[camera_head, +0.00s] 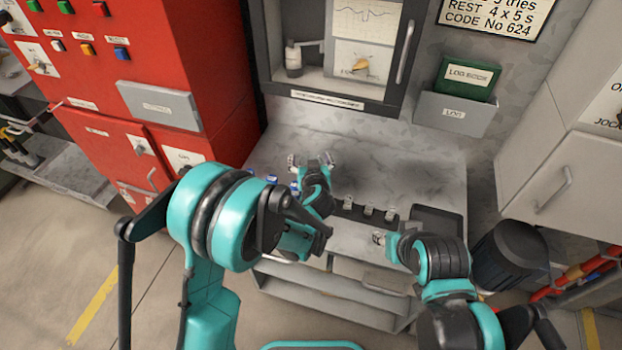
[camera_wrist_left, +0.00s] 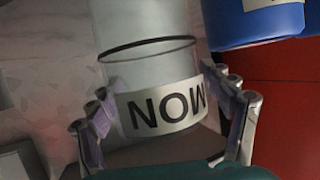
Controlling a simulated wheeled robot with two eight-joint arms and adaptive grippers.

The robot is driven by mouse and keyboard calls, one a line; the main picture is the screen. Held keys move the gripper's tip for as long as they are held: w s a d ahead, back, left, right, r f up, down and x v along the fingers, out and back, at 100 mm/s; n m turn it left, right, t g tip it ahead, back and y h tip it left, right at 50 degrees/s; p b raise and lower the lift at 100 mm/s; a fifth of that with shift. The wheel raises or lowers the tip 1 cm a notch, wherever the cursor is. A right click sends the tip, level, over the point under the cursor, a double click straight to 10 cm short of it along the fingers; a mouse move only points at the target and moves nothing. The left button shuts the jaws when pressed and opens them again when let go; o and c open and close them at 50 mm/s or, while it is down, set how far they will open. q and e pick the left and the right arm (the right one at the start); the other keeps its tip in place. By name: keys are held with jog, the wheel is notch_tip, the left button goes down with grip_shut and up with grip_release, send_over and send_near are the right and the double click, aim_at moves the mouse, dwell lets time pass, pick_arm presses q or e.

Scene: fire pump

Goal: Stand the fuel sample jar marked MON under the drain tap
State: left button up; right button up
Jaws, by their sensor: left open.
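The clear glass jar (camera_wrist_left: 150,80) fills the middle of the left wrist view. Its white label reads MON, upside down in that view. My left gripper (camera_wrist_left: 165,112) is open, with one finger on each side of the jar near the label. In the head view my left gripper (camera_head: 311,161) is over the back left of the grey bench, and I cannot make out the jar there. My right gripper (camera_head: 379,238) is low at the bench's front edge; its opening is too small to judge. I cannot identify the drain tap for sure.
A blue container (camera_wrist_left: 255,22) with a white label stands close beside the jar. The grey bench (camera_head: 400,170) is clear at the back right. Small metal clips (camera_head: 368,210) and a dark tray (camera_head: 437,222) are at its front. A red cabinet (camera_head: 215,90) borders the left.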

pick_arm(q)
jog(key=shift+r, duration=0.1)
jog(key=shift+c, duration=0.4)
jog(key=c, duration=1.5)
